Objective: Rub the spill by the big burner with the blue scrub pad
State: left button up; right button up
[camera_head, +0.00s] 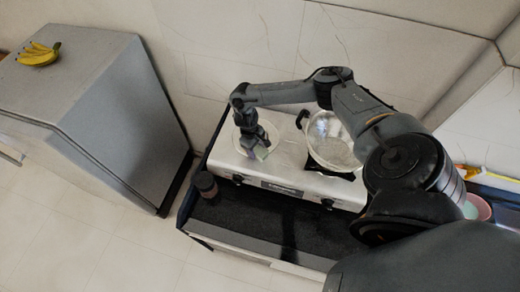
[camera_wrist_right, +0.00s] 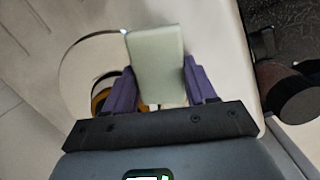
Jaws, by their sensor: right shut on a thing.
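My right gripper (camera_head: 254,146) is over the left part of the white two-burner stove (camera_head: 284,171), shut on a pad (camera_head: 262,153). In the right wrist view the pad (camera_wrist_right: 155,62) is a pale grey-green block between the two purple fingers (camera_wrist_right: 160,88). A round pale rim lies behind it at the left burner, with a yellow-orange ring (camera_wrist_right: 101,100) partly hidden by a finger. I cannot make out the spill. Whether the pad touches the stove top is unclear. My left gripper is not in view.
A clear glass pot (camera_head: 330,138) with a dark handle stands on the right burner. A dark brown jar (camera_head: 206,184) stands on the black counter (camera_head: 255,215) at the stove's front left. Bananas (camera_head: 38,54) lie on a grey cabinet (camera_head: 95,85) at left.

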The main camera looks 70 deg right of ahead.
jog(key=w, duration=0.1)
jog(key=w+t, duration=0.1)
jog(key=w, duration=0.1)
jog(key=w+a+r+t+p, duration=0.1)
jog(key=w, duration=0.1)
jog(key=shift+w+m, duration=0.25)
jog(key=shift+m, duration=0.05)
jog(key=shift+w+r+p, duration=0.95)
jog(key=shift+w+r, duration=0.3)
jog(key=shift+s+d+r+p, duration=0.1)
jog(key=shift+s+r+p, duration=0.45)
jog(key=shift+s+p, duration=0.25)
jog(key=shift+w+r+p, duration=0.15)
jog(key=shift+r+p, duration=0.6)
jog(key=shift+p, duration=0.05)
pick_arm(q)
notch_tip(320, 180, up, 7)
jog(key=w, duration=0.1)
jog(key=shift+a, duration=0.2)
pick_arm(e)
jog(key=shift+r, duration=0.2)
pick_arm(q)
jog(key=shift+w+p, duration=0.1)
jog(key=shift+p, duration=0.2)
pick_arm(e)
jog(key=shift+s+d, duration=0.1)
jog(key=shift+s, duration=0.1)
